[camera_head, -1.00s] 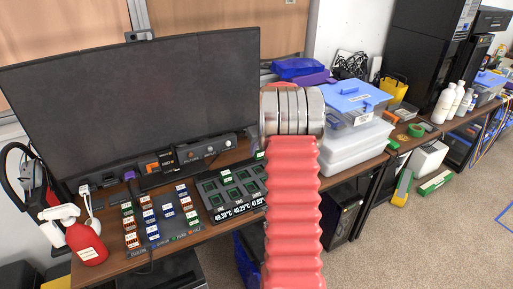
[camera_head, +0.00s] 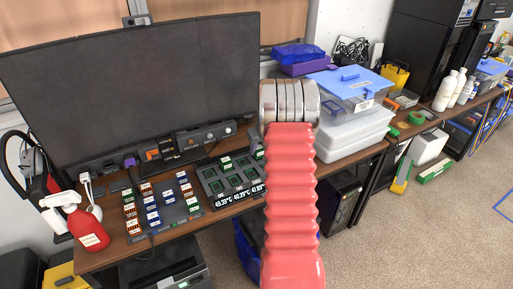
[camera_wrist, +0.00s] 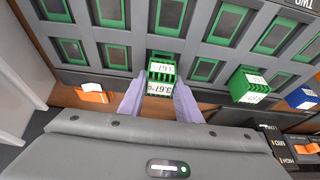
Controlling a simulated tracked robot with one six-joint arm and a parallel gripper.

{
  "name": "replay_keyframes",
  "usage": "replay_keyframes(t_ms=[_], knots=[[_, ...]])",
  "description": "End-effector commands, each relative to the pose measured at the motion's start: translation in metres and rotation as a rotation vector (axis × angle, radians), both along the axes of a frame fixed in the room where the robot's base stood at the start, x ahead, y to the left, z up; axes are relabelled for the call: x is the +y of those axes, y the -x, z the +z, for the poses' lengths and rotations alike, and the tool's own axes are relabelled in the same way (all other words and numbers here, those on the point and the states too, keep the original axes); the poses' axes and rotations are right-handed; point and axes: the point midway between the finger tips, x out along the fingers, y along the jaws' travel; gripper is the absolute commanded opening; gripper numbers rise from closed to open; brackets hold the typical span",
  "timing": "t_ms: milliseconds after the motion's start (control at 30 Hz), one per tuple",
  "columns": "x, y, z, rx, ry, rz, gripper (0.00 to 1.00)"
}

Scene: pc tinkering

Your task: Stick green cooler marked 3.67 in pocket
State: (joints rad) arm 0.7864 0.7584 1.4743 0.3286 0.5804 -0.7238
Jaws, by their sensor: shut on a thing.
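In the wrist view my gripper (camera_wrist: 160,88) has its pale purple fingers shut on the green cooler marked 3.67 (camera_wrist: 161,76). The cooler's white labels face the camera. It is over the near row of the dark grey tray (camera_wrist: 140,30), whose pockets have green rims. Whether its base is inside a pocket or above it I cannot tell. Another green cooler (camera_wrist: 248,87) stands to the right at the same row. In the head view the tray (camera_head: 207,190) is partly behind my arm, which hides my gripper and the held cooler.
A blue cooler (camera_wrist: 301,98) and an orange block (camera_wrist: 95,93) lie near the tray. In the head view a rack (camera_head: 175,232) of several coloured coolers stands left of the tray. A monitor (camera_head: 130,90) rises behind, a red spray bottle (camera_head: 85,222) at left, clear boxes (camera_head: 350,125) at right.

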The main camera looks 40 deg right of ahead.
Motion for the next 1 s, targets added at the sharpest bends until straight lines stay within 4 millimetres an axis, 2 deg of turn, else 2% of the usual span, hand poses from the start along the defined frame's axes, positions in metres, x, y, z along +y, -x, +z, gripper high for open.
replay_keyframes(t_ms=[967, 1000], knots=[[0.0005, -0.0006, -0.0065, 0.000, 0.000, 0.001, 0.07], [0.0004, -0.0007, -0.0065, -0.001, 0.001, 0.002, 0.32]])
